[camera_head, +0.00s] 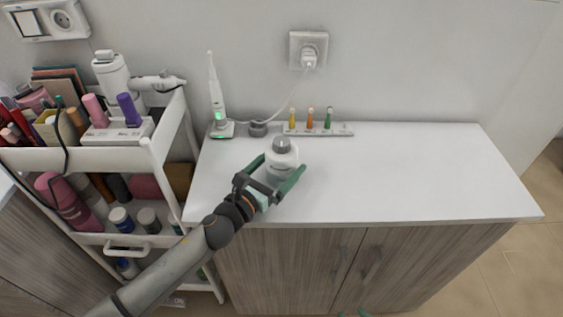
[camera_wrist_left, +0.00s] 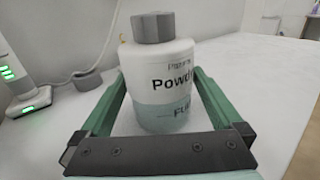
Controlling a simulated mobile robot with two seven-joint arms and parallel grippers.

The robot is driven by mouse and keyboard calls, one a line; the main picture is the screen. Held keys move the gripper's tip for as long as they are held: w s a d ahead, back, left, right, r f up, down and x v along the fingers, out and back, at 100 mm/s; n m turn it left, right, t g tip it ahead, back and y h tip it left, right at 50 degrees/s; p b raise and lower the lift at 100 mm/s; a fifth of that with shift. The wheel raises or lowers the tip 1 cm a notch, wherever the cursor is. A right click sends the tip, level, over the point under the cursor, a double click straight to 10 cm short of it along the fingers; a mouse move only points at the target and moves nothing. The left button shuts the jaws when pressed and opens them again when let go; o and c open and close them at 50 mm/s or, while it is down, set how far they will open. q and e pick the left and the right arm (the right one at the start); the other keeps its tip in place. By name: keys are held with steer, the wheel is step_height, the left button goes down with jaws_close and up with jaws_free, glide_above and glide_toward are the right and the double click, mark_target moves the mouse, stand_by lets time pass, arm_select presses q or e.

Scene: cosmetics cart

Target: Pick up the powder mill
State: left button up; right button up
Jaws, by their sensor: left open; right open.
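The powder mill is a white bottle (camera_head: 283,161) with a grey cap, standing upright on the white countertop (camera_head: 400,175). It also shows large in the left wrist view (camera_wrist_left: 165,75), with "Powder"-like lettering and a greenish-grey lower band. My left gripper (camera_head: 279,170) is open, with its green fingers on either side of the bottle. My right gripper (camera_head: 354,313) barely shows as green fingertips at the bottom edge, over the cabinet front.
A lit white device on a stand (camera_head: 216,115), a small grey round piece (camera_head: 258,129) and a rack of coloured vials (camera_head: 318,129) stand along the wall behind the bottle. A loaded white cart (camera_head: 100,160) is at left. The countertop's right side is clear.

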mark_target(273, 159)
arm_select(q)
steer(key=c, duration=1.4)
steer(key=shift+c, duration=0.2)
steer(key=shift+r, duration=0.15)
steer(key=shift+r, duration=0.25)
steer(key=r, duration=0.1)
steer(key=r+p, duration=0.2)
steer(key=r, duration=0.1)
steer(key=shift+s, duration=0.35)
steer(key=s+r+p, duration=0.2)
steer(key=s+r, duration=0.3)
steer(key=shift+r, duration=0.15)
steer(key=s+r, duration=0.3)
steer(key=s, duration=0.5)
steer(key=shift+s+p, duration=0.2)
steer(key=shift+p, duration=0.15)
